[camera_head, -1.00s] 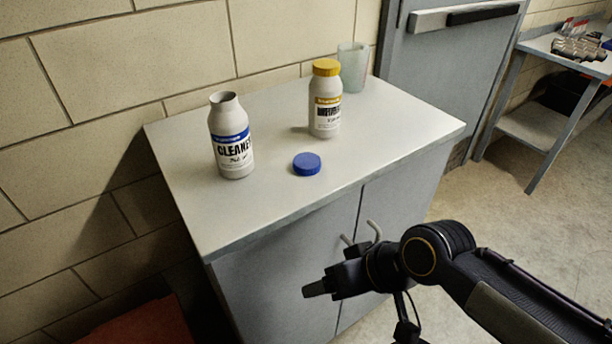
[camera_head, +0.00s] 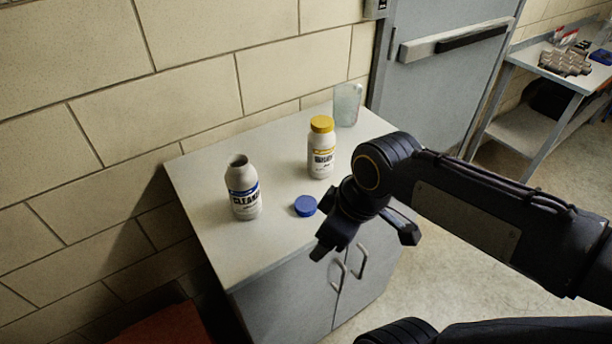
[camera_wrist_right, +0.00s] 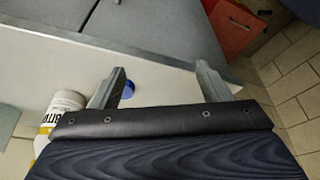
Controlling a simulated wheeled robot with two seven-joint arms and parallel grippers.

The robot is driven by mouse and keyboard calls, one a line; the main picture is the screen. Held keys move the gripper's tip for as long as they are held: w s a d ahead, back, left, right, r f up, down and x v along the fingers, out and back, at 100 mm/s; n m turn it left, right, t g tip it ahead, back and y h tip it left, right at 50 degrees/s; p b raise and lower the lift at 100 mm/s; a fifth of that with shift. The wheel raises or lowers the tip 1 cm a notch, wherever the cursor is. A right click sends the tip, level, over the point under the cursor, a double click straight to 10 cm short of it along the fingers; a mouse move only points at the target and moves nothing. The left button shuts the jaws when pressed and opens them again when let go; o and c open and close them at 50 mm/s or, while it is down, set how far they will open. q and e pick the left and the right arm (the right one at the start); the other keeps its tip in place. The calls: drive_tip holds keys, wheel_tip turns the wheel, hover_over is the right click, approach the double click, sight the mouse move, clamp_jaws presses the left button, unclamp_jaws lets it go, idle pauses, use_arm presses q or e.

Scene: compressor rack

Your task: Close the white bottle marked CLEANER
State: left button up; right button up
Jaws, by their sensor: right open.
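The white CLEANER bottle (camera_head: 243,190) stands upright and uncapped on the cabinet top, its dark mouth showing. A blue cap (camera_head: 305,206) lies on the cabinet top to its right, near the front edge. My right gripper (camera_head: 364,246) is open and empty, to the right of the cap and beyond the cabinet's front edge. In the right wrist view the open fingers (camera_wrist_right: 160,72) spread wide, and the blue cap (camera_wrist_right: 128,89) shows partly hidden behind the left finger. The CLEANER bottle is not clearly seen there. My left gripper is not in view.
A white bottle with a yellow cap (camera_head: 321,148) stands behind the blue cap; its lower part shows in the wrist view (camera_wrist_right: 62,108). A translucent cup (camera_head: 347,105) stands at the back corner. The cabinet top (camera_head: 215,235) is clear in front of the CLEANER bottle. Door handles (camera_head: 361,262) protrude below.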

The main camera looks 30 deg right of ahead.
drive_tip(key=w+r+n+g+h+p, duration=0.1)
drive_tip(key=w+r+n+g+p, duration=0.1)
drive_tip(key=w+r+n, duration=0.25)
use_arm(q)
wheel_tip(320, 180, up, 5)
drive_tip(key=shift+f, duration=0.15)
use_arm(e)
drive_tip(key=n+g, duration=0.1)
drive_tip(key=n, duration=0.7)
approach(306, 204)
drive_tip(key=shift+w+a+f+h, duration=0.1)
drive_tip(key=shift+a+h, duration=0.1)
drive_tip(key=shift+a, duration=0.15)
drive_tip(key=shift+a+f+h, duration=0.15)
drive_tip(key=shift+a+h, duration=0.05)
drive_tip(key=shift+a, duration=0.2)
drive_tip(key=shift+f, duration=1.35)
drive_tip(key=f, duration=0.5)
drive_tip(key=shift+w+d+f, duration=0.1)
drive_tip(key=shift+d, duration=0.3)
